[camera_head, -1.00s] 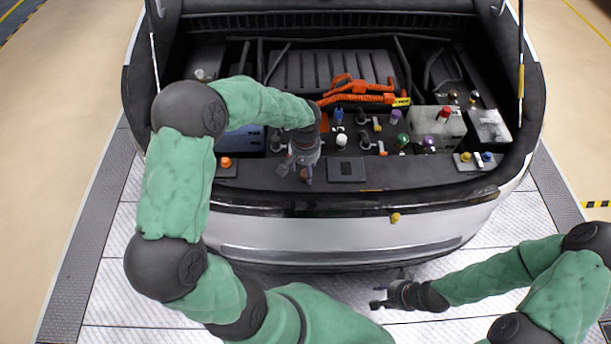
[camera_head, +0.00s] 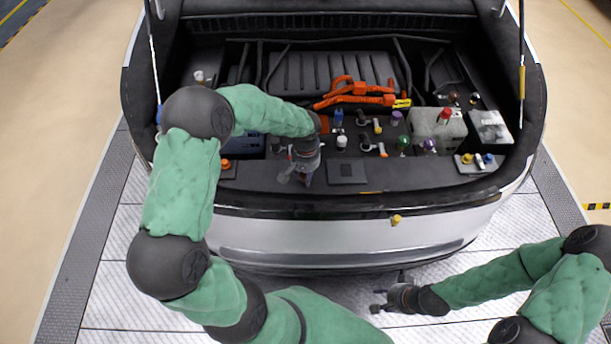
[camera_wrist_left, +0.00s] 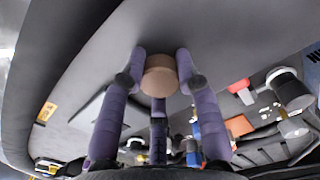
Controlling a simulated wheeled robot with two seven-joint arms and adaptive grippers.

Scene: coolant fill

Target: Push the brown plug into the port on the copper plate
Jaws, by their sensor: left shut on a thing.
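The brown plug (camera_wrist_left: 160,76) is a short round piece held between the purple fingers of my left gripper (camera_wrist_left: 160,72) in the left wrist view. In the head view my left gripper (camera_head: 304,180) is over the dark front ledge of the car's bay; the plug cannot be made out there. A small orange-copper plate (camera_head: 325,123) lies in the bay behind my left gripper, partly hidden by the wrist. What looks like the same plate (camera_wrist_left: 239,125) shows in the left wrist view; its port cannot be made out. My right gripper (camera_head: 379,302) is open and empty in front of the bumper.
A flat dark square plate (camera_head: 347,171) lies right of my left gripper. Several capped fittings, including a white cap (camera_head: 342,142) and a green cap (camera_head: 404,142), stand behind it. Orange cables (camera_head: 357,93) run behind these.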

